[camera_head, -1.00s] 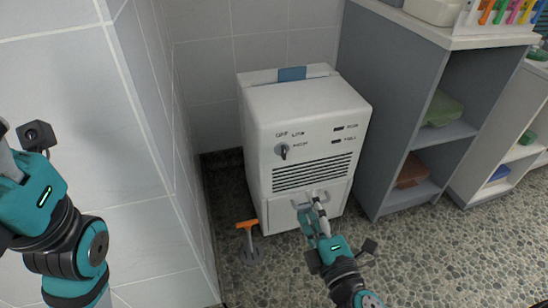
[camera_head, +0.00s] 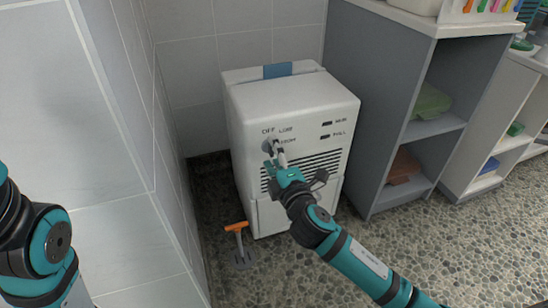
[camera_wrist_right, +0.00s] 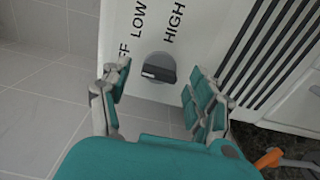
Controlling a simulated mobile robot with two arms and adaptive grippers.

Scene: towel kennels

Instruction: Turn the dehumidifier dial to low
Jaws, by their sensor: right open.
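The white dehumidifier (camera_head: 292,97) stands on the floor against the tiled wall. Its dial (camera_head: 266,146) is at the upper left of the front face, partly hidden by my right gripper (camera_head: 274,160). In the right wrist view the round grey dial (camera_wrist_right: 158,67) has a dark raised grip, with the words LOW and HIGH beside it and OFF partly hidden by a finger. I cannot tell which mark it points to. My right gripper (camera_wrist_right: 152,86) is open and empty, its fingers on either side of the dial in that view; contact is not clear. My left gripper is out of view.
An orange-handled tool (camera_head: 237,227) stands on the floor left of the dehumidifier. A grey shelf unit (camera_head: 385,100) holding folded green (camera_head: 430,101) and brown (camera_head: 402,168) towels is close on the right. The tiled wall is close on the left. Pebbled floor is open in front.

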